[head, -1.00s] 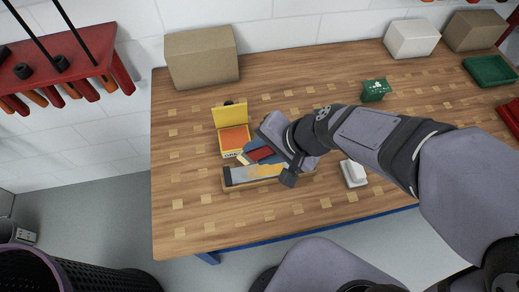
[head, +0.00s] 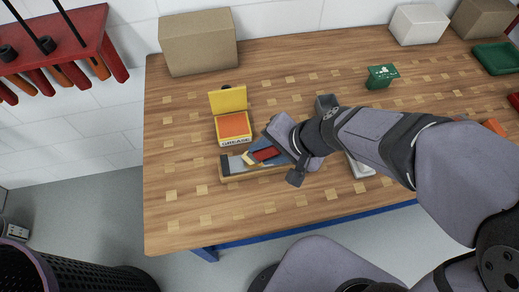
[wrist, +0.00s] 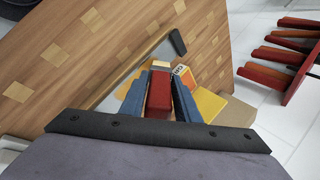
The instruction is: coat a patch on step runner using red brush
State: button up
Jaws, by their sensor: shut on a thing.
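The red brush (head: 266,154) is held in my gripper (head: 272,150), whose blue jaws are shut on it. Its pale tip points left, over the step runner (head: 236,167), a long piece with a grey top strip and a dark end. In the wrist view the brush (wrist: 159,94) sits between the blue jaws (wrist: 159,100), with the runner (wrist: 154,52) just beyond its tip. I cannot tell whether the tip touches the runner. A yellowish patch shows on the runner beside the jaws; my gripper hides part of the runner. The open yellow grease box (head: 234,125) with orange contents stands behind it.
A cardboard box (head: 198,43) stands at the back left. A green holder (head: 381,76) and a white box (head: 417,24) are to the right. A white item (head: 359,168) lies partly behind my arm. The table front left is clear.

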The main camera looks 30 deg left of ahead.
jog(key=shift+w+d, duration=0.9)
jog(key=shift+d, duration=0.05)
jog(key=shift+r, duration=0.1)
jog(key=shift+s+a, duration=1.15)
jog(key=shift+s, duration=0.05)
jog(key=shift+s+a+r+p, duration=0.1)
jog(key=shift+a+r+p, duration=0.05)
jog(key=shift+r+p, duration=0.45)
jog(key=shift+s+a+r+p, duration=0.1)
jog(key=shift+r+p, duration=0.35)
jog(key=shift+r, duration=0.2)
jog(key=shift+d+r+p, duration=0.1)
jog(key=shift+r+p, duration=0.6)
jog(key=shift+r, duration=0.05)
notch_tip(320, 180, up, 4)
jog(key=p, duration=0.3)
jog(key=shift+w+f, duration=0.1)
